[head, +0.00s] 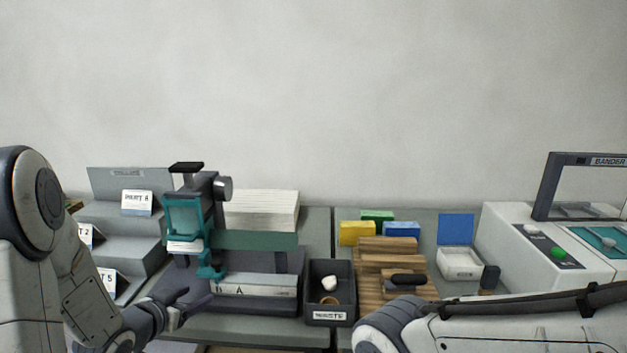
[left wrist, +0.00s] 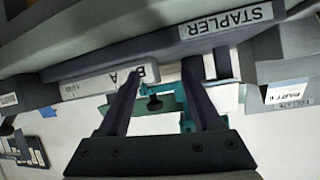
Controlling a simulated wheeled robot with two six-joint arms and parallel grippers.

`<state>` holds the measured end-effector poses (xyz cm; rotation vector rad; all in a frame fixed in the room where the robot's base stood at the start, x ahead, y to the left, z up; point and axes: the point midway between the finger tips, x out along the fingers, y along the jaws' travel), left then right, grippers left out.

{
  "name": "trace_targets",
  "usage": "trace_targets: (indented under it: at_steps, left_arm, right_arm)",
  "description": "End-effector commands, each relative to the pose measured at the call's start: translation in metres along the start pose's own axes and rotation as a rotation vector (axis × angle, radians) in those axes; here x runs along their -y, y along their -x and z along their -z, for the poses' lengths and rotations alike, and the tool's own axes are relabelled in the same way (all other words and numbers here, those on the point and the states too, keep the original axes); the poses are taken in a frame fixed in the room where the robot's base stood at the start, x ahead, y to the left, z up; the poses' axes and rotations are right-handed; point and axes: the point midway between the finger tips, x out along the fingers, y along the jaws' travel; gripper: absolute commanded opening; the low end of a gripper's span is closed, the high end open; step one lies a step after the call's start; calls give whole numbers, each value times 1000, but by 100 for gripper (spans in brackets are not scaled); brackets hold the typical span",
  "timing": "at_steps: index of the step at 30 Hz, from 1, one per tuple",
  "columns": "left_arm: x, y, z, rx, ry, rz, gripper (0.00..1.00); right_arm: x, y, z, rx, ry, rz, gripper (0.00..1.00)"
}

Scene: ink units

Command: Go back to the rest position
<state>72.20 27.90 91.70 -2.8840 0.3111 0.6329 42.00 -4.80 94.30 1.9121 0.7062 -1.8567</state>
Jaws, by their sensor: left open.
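My left gripper (head: 188,303) is low at the left in the head view, in front of the stapler station's dark base (head: 255,300). It is open. In the left wrist view its two dark fingers (left wrist: 163,68) are spread apart with nothing held between them. Beyond them are the label reading STAPLER (left wrist: 226,20), a white strip marked A and B (left wrist: 110,79) and teal parts (left wrist: 170,100). The teal and dark stapler (head: 187,215) stands upright behind the gripper in the head view. My right arm comes in from the lower right; its gripper is not in view.
Stepped grey part holders (head: 115,222) stand at the left. Right of the stapler are a paper stack (head: 262,207), a dark waste bin (head: 315,270), a wooden rack (head: 375,285), coloured boxes (head: 357,233), a white box with blue lid (head: 460,262) and the bander (head: 515,245).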

Motion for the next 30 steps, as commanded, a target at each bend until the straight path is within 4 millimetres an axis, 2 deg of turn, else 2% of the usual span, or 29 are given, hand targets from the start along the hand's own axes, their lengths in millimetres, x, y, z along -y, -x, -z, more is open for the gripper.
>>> trace_targets:
  at_steps: [4, 8, 11, 14, 16, 18, 21, 25, 27, 30]
  left_arm:
    - [-15, 7, -17, 234, 18, 83, 66]
    - [-37, 28, -35, 435, 74, 124, 66]
    - [-66, 54, -49, 598, 135, 127, 66]
    - [-107, 90, -64, 776, 213, 94, 66]
    - [-141, 120, -72, 903, 270, 45, 66]
    - [-176, 145, -31, 921, 165, -51, 66]
    - [-220, 182, -3, 959, 39, -170, 66]
    - [-258, 230, 18, 1001, -102, -293, 66]
    - [-270, 250, 24, 1017, -158, -341, 66]
    - [-278, 269, 27, 1033, -211, -382, 66]
  right_arm:
    - [0, 0, 0, 0, 0, 0, 0]
    - [0, 0, 0, 0, 0, 0, 0]
    - [0, 0, 0, 0, 0, 0, 0]
    - [0, 0, 0, 0, 0, 0, 0]
    - [0, 0, 0, 0, 0, 0, 0]
    - [2, 30, 1, 1, 0, 0, 0]
    - [4, 51, 3, -1, 0, 0, 0]
    - [5, 70, 4, 0, 0, 0, 0]
    - [6, 77, 4, 0, 0, 0, 0]
    - [6, 81, 4, 0, 0, 0, 0]
